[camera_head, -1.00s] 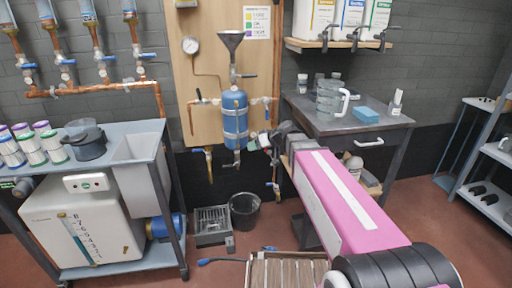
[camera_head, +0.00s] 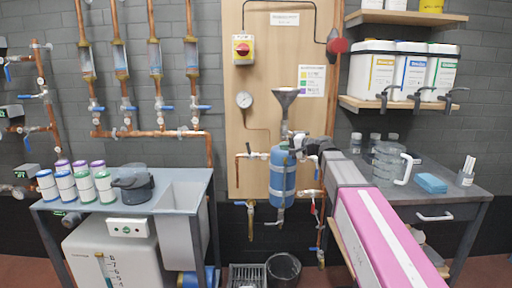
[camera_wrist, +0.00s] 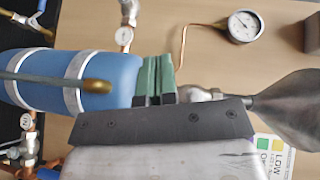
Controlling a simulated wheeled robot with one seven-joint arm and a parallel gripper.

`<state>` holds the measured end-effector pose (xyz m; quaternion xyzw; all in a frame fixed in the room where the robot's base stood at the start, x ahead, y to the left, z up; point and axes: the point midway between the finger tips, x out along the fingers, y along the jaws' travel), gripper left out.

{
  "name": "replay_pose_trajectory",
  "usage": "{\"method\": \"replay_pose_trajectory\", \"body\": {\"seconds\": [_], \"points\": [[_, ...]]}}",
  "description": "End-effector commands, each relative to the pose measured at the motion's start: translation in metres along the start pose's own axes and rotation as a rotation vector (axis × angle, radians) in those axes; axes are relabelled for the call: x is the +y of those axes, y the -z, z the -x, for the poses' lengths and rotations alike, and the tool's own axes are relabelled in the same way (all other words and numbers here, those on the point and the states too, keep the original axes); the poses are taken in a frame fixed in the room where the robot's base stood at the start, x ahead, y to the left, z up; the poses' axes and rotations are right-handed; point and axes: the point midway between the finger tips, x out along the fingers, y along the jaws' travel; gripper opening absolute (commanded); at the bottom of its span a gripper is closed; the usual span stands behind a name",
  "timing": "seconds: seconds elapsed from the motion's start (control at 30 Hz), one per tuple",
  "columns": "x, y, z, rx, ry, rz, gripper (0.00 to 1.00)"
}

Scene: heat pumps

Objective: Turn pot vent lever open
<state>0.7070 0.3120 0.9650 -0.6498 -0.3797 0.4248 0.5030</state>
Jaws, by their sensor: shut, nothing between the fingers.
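The blue pot (camera_head: 283,172) hangs upright on the wooden panel, with a dark funnel (camera_head: 285,95) above its metal neck (camera_head: 284,128). In the wrist view the pot (camera_wrist: 108,75) lies left and the funnel (camera_wrist: 290,100) right, joined by the metal neck (camera_wrist: 210,95). My gripper (camera_head: 303,140) is at the pot's top, right of the neck. Its green fingers (camera_wrist: 156,62) are together and empty, in front of the pot's upper end. I cannot make out the vent lever; my gripper covers part of the neck. Contact is unclear.
A pressure gauge (camera_head: 244,100) and a copper pipe with a valve (camera_head: 258,155) are left of the pot. A rod with a brass end (camera_wrist: 95,87) crosses in front of the pot. A bench with a glass jug (camera_head: 388,165) stands right. A bucket (camera_head: 284,268) stands below.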

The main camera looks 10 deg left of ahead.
Motion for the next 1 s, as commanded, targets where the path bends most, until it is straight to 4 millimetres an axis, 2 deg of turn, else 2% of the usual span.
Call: {"method": "replay_pose_trajectory", "body": {"seconds": [0.17,0.27,0.7,0.8,1.0], "points": [[-0.006,0.001,-0.009,-0.002,0.011,-0.030,0.00],[-0.006,0.001,-0.023,-0.003,0.010,-0.028,0.00],[-0.006,0.002,-0.104,-0.003,0.009,-0.026,0.00],[-0.006,-0.011,-0.113,-0.002,0.009,-0.026,0.00],[-0.006,-0.025,-0.126,-0.001,0.009,-0.026,0.00]]}}
